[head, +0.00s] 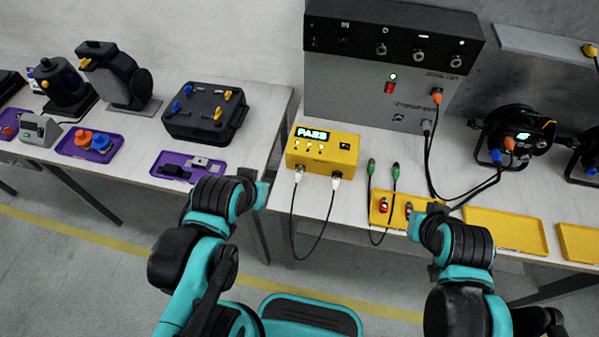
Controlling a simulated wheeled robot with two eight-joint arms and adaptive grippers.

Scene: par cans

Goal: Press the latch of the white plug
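A yellow tester box (322,150) with a lit "PASS" display stands on the right-hand table. Two white plugs sit at its front face, a left one (299,174) and a right one (336,181), joined by a black cable that hangs over the table's front edge. Their latches are too small to make out. My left gripper (257,184) is left of the tester, in front of the gap between the tables, apart from both plugs. My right gripper (426,215) is near the yellow tray at the right, away from the plugs. Neither gripper's finger opening shows clearly.
Two green-ended connectors (395,171) lie right of the tester, beside a yellow tray (379,214) with small red parts. A large grey rack (345,85) stands behind. A black case (205,113) and purple trays (170,158) are on the left table.

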